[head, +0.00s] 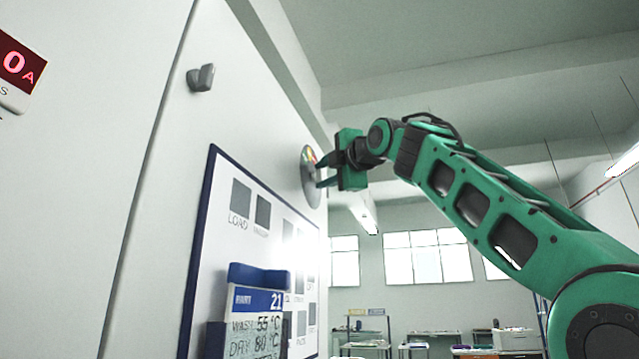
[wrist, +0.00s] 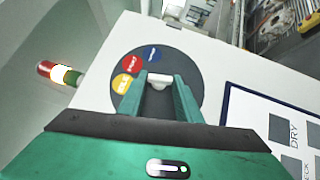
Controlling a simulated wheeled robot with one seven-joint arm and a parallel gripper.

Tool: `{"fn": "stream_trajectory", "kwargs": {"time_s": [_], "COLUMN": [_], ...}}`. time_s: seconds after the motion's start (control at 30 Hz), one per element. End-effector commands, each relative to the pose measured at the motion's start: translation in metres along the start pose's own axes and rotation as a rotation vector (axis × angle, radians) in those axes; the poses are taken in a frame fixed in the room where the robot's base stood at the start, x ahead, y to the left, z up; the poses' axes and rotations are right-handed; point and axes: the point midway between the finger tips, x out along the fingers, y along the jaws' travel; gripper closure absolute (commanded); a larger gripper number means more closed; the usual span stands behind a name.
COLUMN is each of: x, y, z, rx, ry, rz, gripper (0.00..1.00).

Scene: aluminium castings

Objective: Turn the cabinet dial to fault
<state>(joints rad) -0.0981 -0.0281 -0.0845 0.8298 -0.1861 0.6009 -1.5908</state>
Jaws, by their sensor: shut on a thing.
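The cabinet dial (head: 309,192) is a round disc on the cabinet's white face, seen almost edge-on in the head view. In the wrist view the dark grey dial (wrist: 184,62) carries blue (wrist: 152,54), red (wrist: 133,64) and yellow (wrist: 123,84) labels, whose words I cannot read for sure. A pale knob (wrist: 160,79) stands at its middle. My gripper (head: 322,172) reaches the dial from the right. In the wrist view my gripper (wrist: 160,84) has its green fingers on either side of the knob, shut on it. The fingers and palm hide the dial's lower part.
The white cabinet (head: 150,190) fills the left, with a small grey handle (head: 201,78). A blue-framed board (head: 211,215) and a wash-and-dry card (head: 258,302) are on its face below the dial. A red, yellow and green lamp (wrist: 60,73) stands at the left in the wrist view.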

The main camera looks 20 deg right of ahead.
Motion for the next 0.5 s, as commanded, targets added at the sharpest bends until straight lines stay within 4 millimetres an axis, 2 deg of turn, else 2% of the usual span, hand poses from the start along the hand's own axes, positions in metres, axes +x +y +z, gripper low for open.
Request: {"fn": "stream_trajectory", "kwargs": {"time_s": [0.5], "x": [0.0034], "y": [-0.001], "z": [0.0033], "rx": [0.09], "ry": [-0.006], "rz": [-0.096], "gripper": [0.91]}}
